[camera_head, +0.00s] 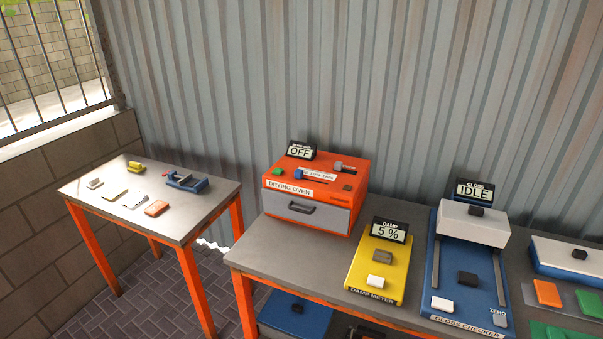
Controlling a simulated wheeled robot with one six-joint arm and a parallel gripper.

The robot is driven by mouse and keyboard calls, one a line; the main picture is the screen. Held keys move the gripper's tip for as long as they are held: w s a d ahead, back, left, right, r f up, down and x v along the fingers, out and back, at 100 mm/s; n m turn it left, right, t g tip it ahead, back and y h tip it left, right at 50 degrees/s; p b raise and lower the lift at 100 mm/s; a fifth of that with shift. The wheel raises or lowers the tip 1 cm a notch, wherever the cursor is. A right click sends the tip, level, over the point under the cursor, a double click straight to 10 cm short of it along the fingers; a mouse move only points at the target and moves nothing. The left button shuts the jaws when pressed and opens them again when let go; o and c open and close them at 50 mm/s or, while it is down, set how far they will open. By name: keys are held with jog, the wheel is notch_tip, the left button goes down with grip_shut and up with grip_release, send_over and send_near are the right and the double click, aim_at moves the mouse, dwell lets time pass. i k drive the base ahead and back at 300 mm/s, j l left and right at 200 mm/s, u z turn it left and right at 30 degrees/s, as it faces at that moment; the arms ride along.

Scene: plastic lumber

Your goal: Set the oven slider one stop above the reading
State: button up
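The orange drying oven (355,200) stands on the back left of the main workbench, with its grey drawer front (308,213) closed. Its display (301,151) reads OFF. On its sloped top a blue knob (299,174) sits at the left end of a white scale strip (318,174), whose marks are too small to read. A grey and dark knob or lever (343,166) lies to the upper right. The yellow damp meter (364,271) stands right of the oven; its display (389,231) reads 5 %. A brownish block (382,257) rests on the meter. My gripper is not in view.
A blue gloss checker (448,254) reading IDLE stands to the right. Orange (547,293) and green (590,303) pieces lie at far right. A separate side table (170,215) holds small samples and a blue clamp (186,182). The bench front before the oven is clear.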

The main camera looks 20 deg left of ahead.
aim_at(299, 172)
jog(key=i+j+z, duration=0.1)
jog(key=j, duration=0.25)
jog(key=i+j+z, duration=0.1)
jog(key=j, duration=0.3)
jog(key=i+j+z, duration=0.25)
jog(key=j, duration=0.5)
jog(key=i+j+z, duration=0.1)
jog(key=j, duration=0.35)
jog(key=i+j+z, duration=0.1)
jog(key=j, duration=0.3)
jog(key=i, duration=0.1)
